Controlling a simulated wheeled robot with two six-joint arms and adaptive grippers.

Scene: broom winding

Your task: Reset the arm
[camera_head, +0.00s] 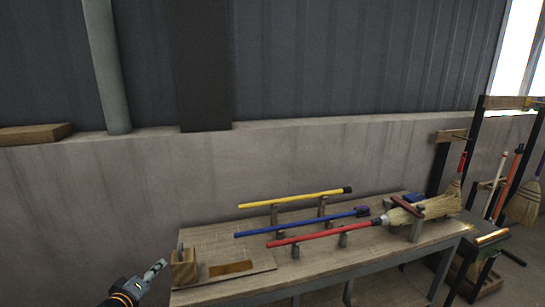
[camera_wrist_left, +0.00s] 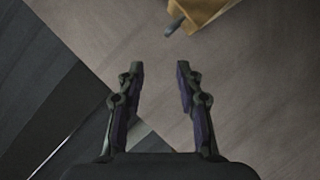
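My left gripper (camera_head: 156,270) is low in the head view, in front of the workbench's left end. In the left wrist view the left gripper (camera_wrist_left: 159,70) has its two fingers apart, with nothing between them. A wooden block with a pin (camera_head: 183,268) stands on the bench just right of the gripper, apart from it. A wooden block edge (camera_wrist_left: 203,14) shows at the top of the wrist view. My right gripper is not in view.
On the workbench (camera_head: 215,254), a yellow stick (camera_head: 290,198), a blue stick (camera_head: 295,223) and a red-handled broom (camera_head: 425,207) rest on small supports. A rack with several brooms (camera_head: 522,203) stands at the right. A concrete wall (camera_head: 120,185) runs behind.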

